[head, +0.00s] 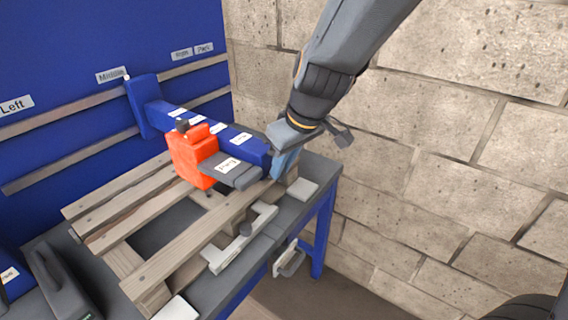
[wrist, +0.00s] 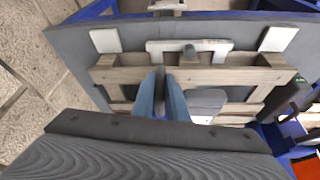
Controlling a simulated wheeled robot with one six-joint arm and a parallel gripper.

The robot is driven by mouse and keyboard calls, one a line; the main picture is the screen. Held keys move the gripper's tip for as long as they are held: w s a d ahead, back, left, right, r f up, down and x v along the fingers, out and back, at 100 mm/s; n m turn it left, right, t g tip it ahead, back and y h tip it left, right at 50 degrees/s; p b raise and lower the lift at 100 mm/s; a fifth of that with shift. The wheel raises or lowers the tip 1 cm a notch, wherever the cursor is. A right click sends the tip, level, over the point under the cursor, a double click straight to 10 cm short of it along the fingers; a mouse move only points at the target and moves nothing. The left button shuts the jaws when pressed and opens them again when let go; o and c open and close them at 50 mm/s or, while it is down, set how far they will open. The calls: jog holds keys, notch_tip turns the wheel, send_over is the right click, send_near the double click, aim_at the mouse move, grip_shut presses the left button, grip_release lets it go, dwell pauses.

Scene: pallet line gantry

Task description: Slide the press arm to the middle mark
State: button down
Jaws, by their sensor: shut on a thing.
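The press arm (head: 220,135) is a blue labelled beam reaching out over a wooden pallet (head: 190,235). Its upright blue carriage (head: 143,106) sits on the rails of the blue back panel, with its top pointer beside the right end of the "Middle" label (head: 111,75). An orange block (head: 192,157) and a grey plate (head: 240,175) are on the beam. My gripper (head: 282,163) is at the beam's near end, its fingers pointing down. In the wrist view my gripper (wrist: 161,97) is shut on a narrow dark part between the fingers; the exact contact is partly hidden.
The "Left" label (head: 16,105) is at the left, and the "Park" label (head: 204,48) is right of "Middle". A stone block wall (head: 450,150) stands at the right. A grey bench top (head: 320,172) carries the pallet and pale brackets (head: 240,240). A dark case (head: 55,280) is front left.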

jog(key=shift+r, duration=0.1)
jog(key=c, duration=1.8)
grip_release()
jog(key=shift+o, duration=0.2)
jog(key=v, duration=0.7)
jog(key=shift+r+b, duration=0.3)
jog(key=shift+b, duration=0.15)
jog(key=shift+s, duration=0.1)
